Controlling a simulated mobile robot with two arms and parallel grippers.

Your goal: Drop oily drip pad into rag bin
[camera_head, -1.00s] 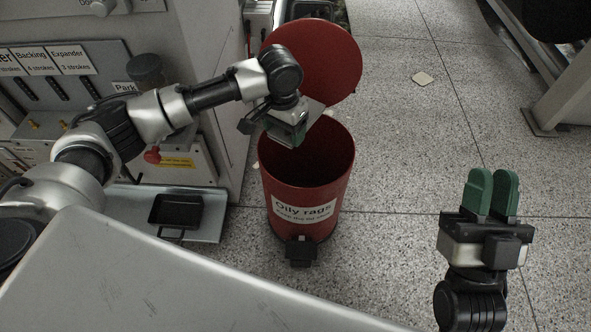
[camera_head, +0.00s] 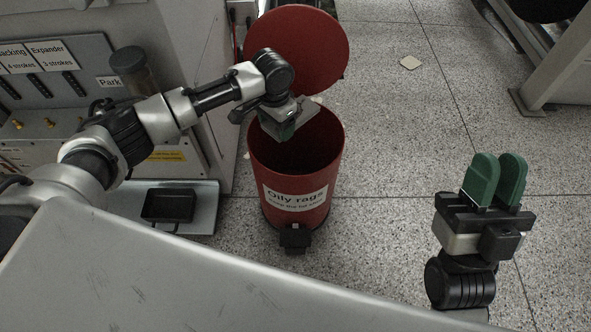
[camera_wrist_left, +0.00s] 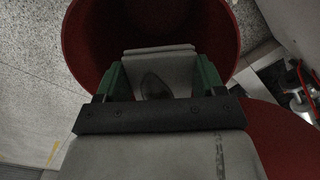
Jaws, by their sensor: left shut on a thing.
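The oily drip pad is a grey-white sheet (camera_wrist_left: 160,62) with a dark stain, held between the green fingers of my left gripper (camera_wrist_left: 157,78). In the head view the pad (camera_head: 308,110) shows as a pale piece beside my left gripper (camera_head: 284,128). The gripper is shut on it, over the open mouth of the red rag bin (camera_head: 262,170). The bin is labelled "Oily rags", and its round red lid (camera_head: 305,40) stands raised behind the mouth. The wrist view shows the bin wall (camera_wrist_left: 82,55) around the pad. My right gripper (camera_head: 497,178) is open and empty, right of the bin.
A grey machine panel (camera_head: 85,50) with labelled slots stands at the left. A black pan (camera_head: 168,205) sits on a low tray (camera_head: 206,205) left of the bin. The floor right of the bin is mostly clear.

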